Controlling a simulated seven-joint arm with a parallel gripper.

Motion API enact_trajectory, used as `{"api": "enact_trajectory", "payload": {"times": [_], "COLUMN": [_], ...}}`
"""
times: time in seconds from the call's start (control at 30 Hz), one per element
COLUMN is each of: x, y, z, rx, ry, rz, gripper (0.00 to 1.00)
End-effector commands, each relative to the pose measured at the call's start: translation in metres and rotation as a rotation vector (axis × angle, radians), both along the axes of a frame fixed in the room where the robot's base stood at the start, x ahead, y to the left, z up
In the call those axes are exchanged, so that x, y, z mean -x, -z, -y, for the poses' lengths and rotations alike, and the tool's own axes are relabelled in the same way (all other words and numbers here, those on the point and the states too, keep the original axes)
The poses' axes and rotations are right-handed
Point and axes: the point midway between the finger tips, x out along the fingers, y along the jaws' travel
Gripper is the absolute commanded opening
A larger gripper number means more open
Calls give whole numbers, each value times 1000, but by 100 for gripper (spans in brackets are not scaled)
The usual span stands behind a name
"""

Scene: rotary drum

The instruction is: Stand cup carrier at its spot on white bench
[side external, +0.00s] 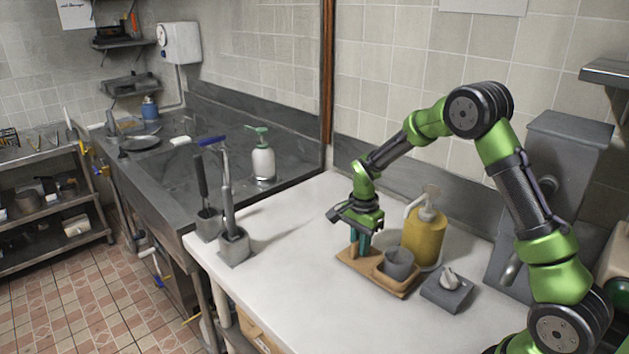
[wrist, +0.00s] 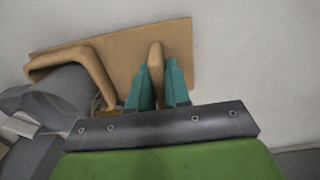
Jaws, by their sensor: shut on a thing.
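The cup carrier (side external: 352,258) is a tan tray over the white bench (side external: 300,290), in front of a yellow pump bottle. A grey cup (side external: 398,264) sits at its right end; the cup also shows at the left of the wrist view (wrist: 65,95). My gripper (side external: 360,246) points down at the carrier's left part. In the wrist view its teal fingers (wrist: 158,82) are shut on a tan upright piece of the carrier (wrist: 154,62). The carrier looks level. I cannot tell whether its underside touches the bench.
The yellow pump bottle (side external: 424,238) stands close behind the carrier. A grey block with a light knob (side external: 448,290) is close at its right. Two grey holders with upright tools (side external: 235,246) stand at the bench's left edge. The bench between them and the carrier is clear.

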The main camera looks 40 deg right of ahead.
Motion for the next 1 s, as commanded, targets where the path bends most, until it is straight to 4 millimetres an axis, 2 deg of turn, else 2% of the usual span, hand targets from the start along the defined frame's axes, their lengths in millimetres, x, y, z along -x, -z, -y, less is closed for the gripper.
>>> {"api": "enact_trajectory", "payload": {"times": [0.7,0.73,0.8,0.9,1.0], "x": [0,0,0,0,0], "y": [4,4,4,4,4], "z": [0,0,0,0,0], "rx": [0,0,0,0,0], "ry": [0,0,0,0,0], "rz": [1,1,1,1,0], "gripper": [0,19,29,45,47]}}
